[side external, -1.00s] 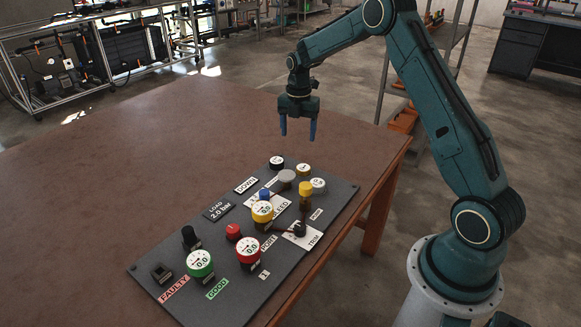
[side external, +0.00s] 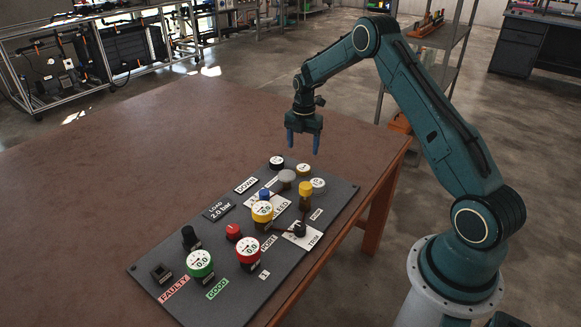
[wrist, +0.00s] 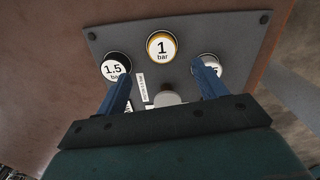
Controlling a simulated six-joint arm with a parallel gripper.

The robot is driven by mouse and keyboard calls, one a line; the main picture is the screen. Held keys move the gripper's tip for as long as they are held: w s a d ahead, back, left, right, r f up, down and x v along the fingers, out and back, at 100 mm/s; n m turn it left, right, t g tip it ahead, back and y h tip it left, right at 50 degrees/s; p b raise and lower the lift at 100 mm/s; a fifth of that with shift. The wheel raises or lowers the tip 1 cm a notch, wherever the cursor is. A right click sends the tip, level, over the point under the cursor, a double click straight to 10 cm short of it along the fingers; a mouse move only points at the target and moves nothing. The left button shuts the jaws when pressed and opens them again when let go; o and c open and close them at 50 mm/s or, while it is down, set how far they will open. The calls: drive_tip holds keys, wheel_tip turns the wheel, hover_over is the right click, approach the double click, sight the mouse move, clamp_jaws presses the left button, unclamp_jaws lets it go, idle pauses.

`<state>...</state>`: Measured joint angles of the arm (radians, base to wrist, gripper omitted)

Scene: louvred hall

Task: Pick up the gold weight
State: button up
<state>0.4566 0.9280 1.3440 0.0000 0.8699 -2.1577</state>
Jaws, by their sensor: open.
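The gold weight (wrist: 162,47) is a round disc with a yellow rim and a white top marked "1 bar". In the wrist view it sits at the far end of the grey panel (wrist: 215,35), just beyond my fingertips and between their lines. In the side external view the gold weight (side external: 303,168) is small, on the panel's far end. My gripper (side external: 303,146) is open and empty above that end, fingers pointing down. In the wrist view my gripper (wrist: 160,76) shows two blue fingers spread apart, the gold weight not between them.
A black-rimmed "1.5 bar" weight (wrist: 116,67) and a pale-rimmed weight (wrist: 208,66), partly hidden by a finger, flank the gold one. A grey knob (wrist: 167,97) stands near. Gauges (side external: 200,263) and knobs fill the panel; the brown table (side external: 130,150) is clear left.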

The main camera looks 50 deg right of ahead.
sight(303, 167)
drive_tip(key=shift+f, duration=1.55)
drive_tip(key=shift+f, duration=0.1)
drive_tip(key=shift+s+f, duration=0.2)
drive_tip(key=shift+f, duration=2.25)
drive_tip(key=shift+c, duration=0.4)
drive_tip(key=c, duration=1.2)
drive_tip(key=shift+r, duration=0.1)
wheel_tip(303, 167, up, 20)
